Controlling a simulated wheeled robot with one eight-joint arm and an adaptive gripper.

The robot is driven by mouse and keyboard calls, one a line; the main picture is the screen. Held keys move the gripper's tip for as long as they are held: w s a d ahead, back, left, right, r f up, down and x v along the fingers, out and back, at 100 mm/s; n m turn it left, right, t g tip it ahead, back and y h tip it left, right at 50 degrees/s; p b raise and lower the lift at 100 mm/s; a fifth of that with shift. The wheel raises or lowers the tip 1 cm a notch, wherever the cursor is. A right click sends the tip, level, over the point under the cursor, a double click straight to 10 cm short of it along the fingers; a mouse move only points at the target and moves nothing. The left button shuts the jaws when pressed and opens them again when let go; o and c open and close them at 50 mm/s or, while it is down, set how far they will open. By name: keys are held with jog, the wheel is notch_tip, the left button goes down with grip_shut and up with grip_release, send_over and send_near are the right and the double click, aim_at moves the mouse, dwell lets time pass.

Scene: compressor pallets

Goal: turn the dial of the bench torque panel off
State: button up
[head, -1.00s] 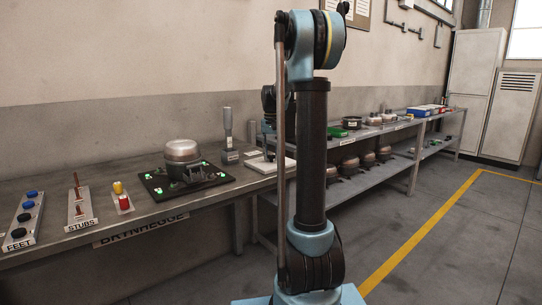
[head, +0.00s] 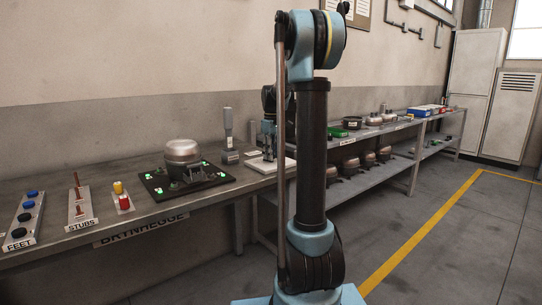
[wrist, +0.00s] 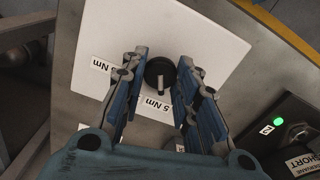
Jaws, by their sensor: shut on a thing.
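The bench torque panel is a pale plate (wrist: 205,35) with a round black dial (wrist: 160,73) in the wrist view. The dial has a light pointer bar, lying roughly up and down in the picture. Printed labels near it, upside down, read "5 Nm" and another Nm value, partly covered. My gripper (wrist: 163,58) has its blue fingers on either side of the dial, shut on it. In the head view the panel (head: 286,161) lies on the bench, with my gripper (head: 268,153) low over it, partly behind my arm.
A dark board (head: 155,184) with green lights and a compressor (head: 183,152) stands left of the panel. A grey upright tool (head: 228,128) stands just behind it. In the wrist view a dark box with a green light (wrist: 279,122) is at right.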

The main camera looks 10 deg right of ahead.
jog(key=n, duration=0.6)
jog(key=shift+w, duration=0.1)
jog(key=shift+n, duration=0.4)
jog(key=o, duration=1.1)
notch_tip(320, 180, up, 12)
jog(key=shift+f, duration=0.1)
dwell(0.3)
